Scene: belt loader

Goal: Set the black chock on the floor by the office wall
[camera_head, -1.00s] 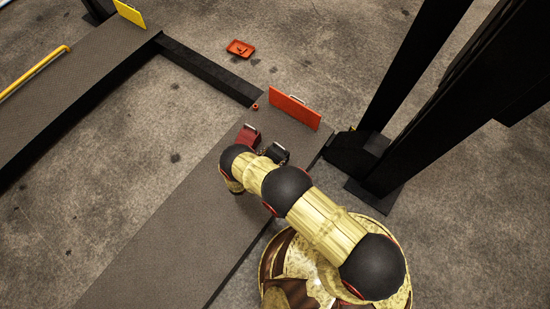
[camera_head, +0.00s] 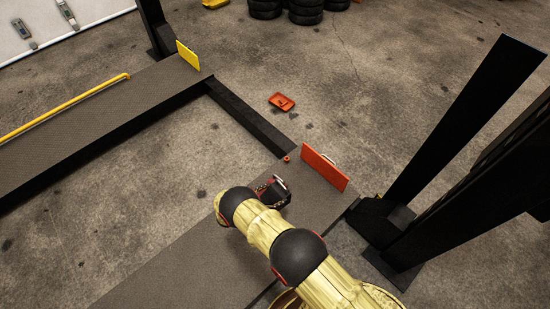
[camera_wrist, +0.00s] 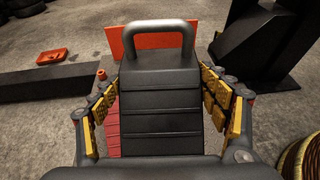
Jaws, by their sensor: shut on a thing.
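The black chock (camera_wrist: 160,112), a ribbed wedge with a grey loop handle at its far end, fills the middle of the wrist view. My gripper (camera_wrist: 161,93) is shut on it, with yellow-padded fingers along both sides. In the head view my gripper (camera_head: 272,190) is over the near ramp, and the chock is mostly hidden by my arm. Its height over the ramp is hard to tell. A red ribbed piece (camera_wrist: 112,129) shows beside and below the chock in the wrist view. No office wall can be made out for certain.
The near ramp (camera_head: 190,260) has an upright orange plate (camera_head: 324,169) at its end. Black lift posts (camera_head: 465,120) stand at right. An orange tray (camera_head: 282,101) lies on the floor. Tyres (camera_head: 305,10) are stacked at the back. Open floor (camera_head: 400,100) lies between.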

